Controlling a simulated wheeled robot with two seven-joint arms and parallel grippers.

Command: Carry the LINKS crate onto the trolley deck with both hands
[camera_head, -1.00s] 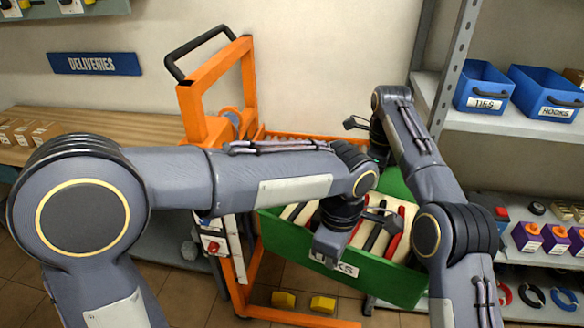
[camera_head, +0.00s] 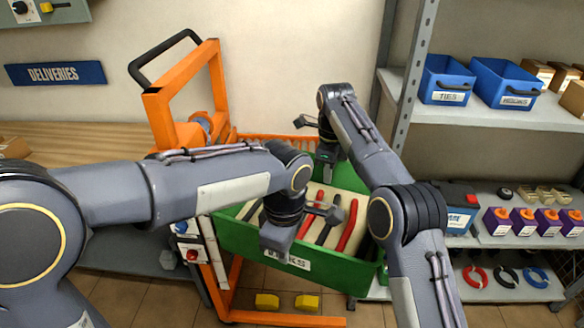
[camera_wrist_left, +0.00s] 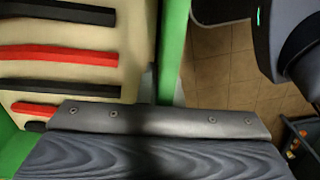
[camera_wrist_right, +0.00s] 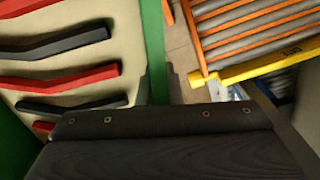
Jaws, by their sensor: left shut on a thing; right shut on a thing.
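The green LINKS crate (camera_head: 340,268) is held between both arms, with red and black bars on a pale insert. Its front label is partly hidden by my left gripper. My left gripper (camera_head: 280,238) is shut on the near wall, seen in the left wrist view as a green wall (camera_wrist_left: 174,45). My right gripper (camera_head: 326,160) is shut on the far wall, seen in the right wrist view (camera_wrist_right: 153,45). The orange trolley (camera_head: 158,115) stands behind and left of the crate. Its roller deck with a yellow edge (camera_wrist_right: 245,70) shows beyond the far wall in the right wrist view.
Grey shelves on the right hold a blue TIES bin (camera_head: 447,82), a blue HOOKS bin (camera_head: 505,85) and purple boxes (camera_head: 497,222). A shelf post (camera_head: 408,80) stands close right of my right arm. A wooden bench (camera_head: 90,140) is at left. Yellow blocks (camera_head: 267,301) sit low below the crate.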

